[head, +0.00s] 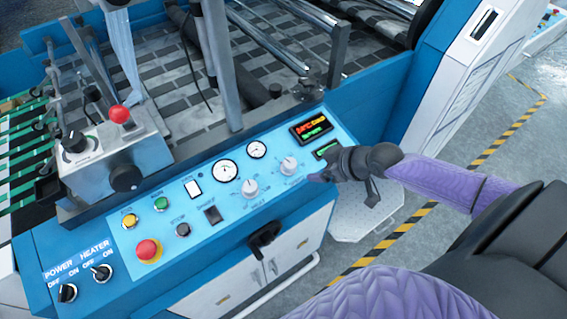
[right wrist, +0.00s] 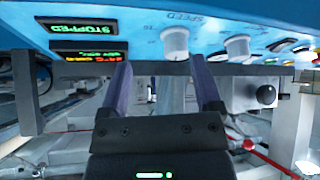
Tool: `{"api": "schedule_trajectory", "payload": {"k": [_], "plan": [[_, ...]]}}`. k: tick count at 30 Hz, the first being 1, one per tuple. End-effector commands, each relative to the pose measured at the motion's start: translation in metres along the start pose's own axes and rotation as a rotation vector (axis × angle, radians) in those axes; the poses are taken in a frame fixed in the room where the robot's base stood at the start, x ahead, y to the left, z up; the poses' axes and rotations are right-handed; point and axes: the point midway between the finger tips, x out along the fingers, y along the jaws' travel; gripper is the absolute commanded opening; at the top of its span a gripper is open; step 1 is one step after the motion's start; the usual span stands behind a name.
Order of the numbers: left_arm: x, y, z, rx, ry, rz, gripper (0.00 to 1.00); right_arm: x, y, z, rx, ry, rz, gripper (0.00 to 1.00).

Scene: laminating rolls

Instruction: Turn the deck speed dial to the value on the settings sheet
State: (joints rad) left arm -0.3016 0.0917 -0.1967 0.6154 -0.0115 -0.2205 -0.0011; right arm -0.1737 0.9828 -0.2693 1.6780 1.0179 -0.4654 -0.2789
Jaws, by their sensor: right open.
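The speed dial (head: 289,165) is a pale round knob on the light-blue control panel (head: 222,232), near its right end. In the right wrist view, the dial (right wrist: 175,43) sits beside the word SPEED. My right gripper (head: 317,178) is just right of the dial, at the panel's edge. In the right wrist view, my right gripper (right wrist: 160,65) is open with nothing between its fingers, and the dial is just beyond the fingertips, apart from them as far as I can tell. I cannot make out a settings sheet. My left gripper is not in view.
A second pale knob (head: 250,187) is left of the dial. A display (head: 312,126) with coloured text is above; a smaller one (right wrist: 75,27) reads STOPPED. A red emergency button (head: 148,250) and several switches lie further left. A black handle (head: 264,238) sticks out below.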

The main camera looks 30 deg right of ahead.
Motion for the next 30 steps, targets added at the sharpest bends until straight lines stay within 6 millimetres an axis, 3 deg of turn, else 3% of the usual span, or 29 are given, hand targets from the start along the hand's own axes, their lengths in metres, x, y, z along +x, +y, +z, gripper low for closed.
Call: {"api": "schedule_trajectory", "payload": {"k": [1, 5, 18, 22, 30], "plan": [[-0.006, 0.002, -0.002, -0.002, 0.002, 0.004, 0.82, -0.010, -0.002, -0.015, -0.020, 0.011, -0.020, 0.82], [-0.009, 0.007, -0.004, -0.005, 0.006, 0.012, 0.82, -0.019, -0.009, -0.033, -0.044, 0.031, -0.062, 0.82], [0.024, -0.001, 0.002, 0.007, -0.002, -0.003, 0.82, 0.068, -0.016, -0.034, -0.043, 0.033, -0.064, 0.82], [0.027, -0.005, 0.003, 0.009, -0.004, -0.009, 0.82, 0.078, -0.017, -0.035, -0.045, 0.032, -0.065, 0.82], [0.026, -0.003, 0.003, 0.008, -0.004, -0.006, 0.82, 0.079, -0.017, -0.036, -0.045, 0.030, -0.065, 0.82]]}}
